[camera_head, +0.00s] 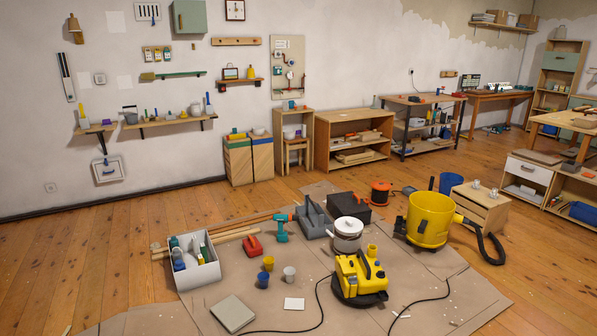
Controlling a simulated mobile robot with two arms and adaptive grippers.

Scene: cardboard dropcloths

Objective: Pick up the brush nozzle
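I cannot single out the brush nozzle with certainty in the head view. A yellow vacuum drum (428,222) stands on the cardboard at the right, with a black hose (491,250) curving down from it to the floor. A yellow and black machine (358,280) stands nearer, on the cardboard at centre right. Neither of my grippers is in view, so their relation to these things does not show.
Cardboard dropcloth (420,312) covers the middle floor. On it are a white crate (203,275) of bottles, a teal drill (281,232), a grey caddy (313,222), cups and cables. Shelves and cabinets line the walls. Wood floor (95,260) at left is clear.

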